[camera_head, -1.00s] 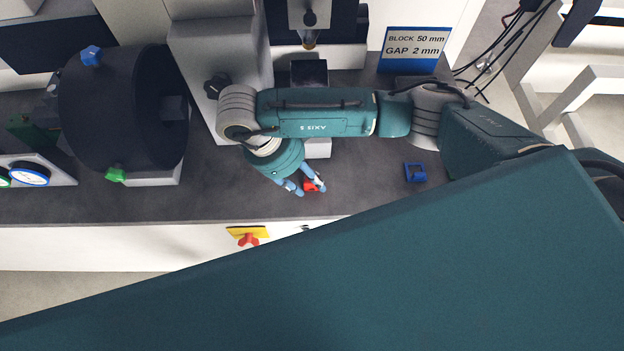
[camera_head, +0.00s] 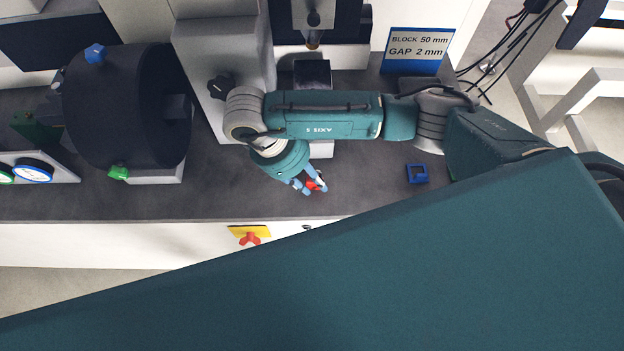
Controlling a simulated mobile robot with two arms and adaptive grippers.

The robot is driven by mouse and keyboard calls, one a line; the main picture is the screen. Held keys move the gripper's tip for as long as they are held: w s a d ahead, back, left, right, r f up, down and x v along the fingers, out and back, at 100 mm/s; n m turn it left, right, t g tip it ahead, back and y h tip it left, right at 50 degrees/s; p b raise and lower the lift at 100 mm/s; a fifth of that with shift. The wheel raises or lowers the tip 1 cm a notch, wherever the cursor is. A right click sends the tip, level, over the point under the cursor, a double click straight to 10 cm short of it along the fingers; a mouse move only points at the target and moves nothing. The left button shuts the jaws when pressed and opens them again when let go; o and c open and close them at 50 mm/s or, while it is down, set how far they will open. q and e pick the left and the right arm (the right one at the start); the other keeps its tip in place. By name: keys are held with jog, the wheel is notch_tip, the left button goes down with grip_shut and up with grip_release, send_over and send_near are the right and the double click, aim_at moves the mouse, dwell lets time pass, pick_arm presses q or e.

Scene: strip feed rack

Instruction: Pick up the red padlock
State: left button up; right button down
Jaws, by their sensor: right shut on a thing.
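The red padlock (camera_head: 313,185) is on the dark grey bench top, near its front edge, at the middle of the view. My right gripper (camera_head: 314,187) is shut on it, with blue fingers on either side of it. The fingers hide much of the padlock. I cannot tell whether the padlock touches the bench or is held just above it. My left gripper is not in view.
A blue square frame-like part (camera_head: 417,174) lies on the bench to the right. A large black drum (camera_head: 120,110) stands at left beside dial gauges (camera_head: 33,170). A red knob on a yellow plate (camera_head: 250,236) is on the bench's front face. A sign (camera_head: 417,48) stands at the back.

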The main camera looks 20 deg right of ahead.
aim_at(312, 182)
notch_tip(312, 182, up, 19)
jog(key=b, duration=0.1)
jog(key=shift+r, duration=0.2)
dwell(0.4)
